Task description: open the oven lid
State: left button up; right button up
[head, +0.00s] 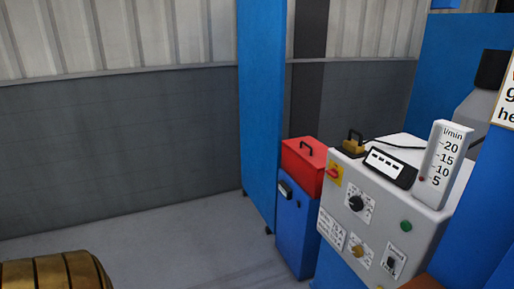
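I cannot tell for certain whether this is the oven. A white control box (350,230) with knobs, a red switch on yellow and a green button stands just to its right. It hides part of the blue cabinet's right side. Neither of my grippers is in view.
A blue upright panel (260,110) stands behind and left of the cabinet. A flowmeter (442,165) and a black meter (388,168) sit on the control box. A gold-brown banded rounded thing (60,272) shows at lower left. The grey floor (190,240) between is clear.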

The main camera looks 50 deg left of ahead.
aim_at(313, 152)
jog(key=u, duration=1.05)
jog(key=i+j+z, duration=0.25)
jog(key=i, duration=0.35)
jog(key=l, duration=0.1)
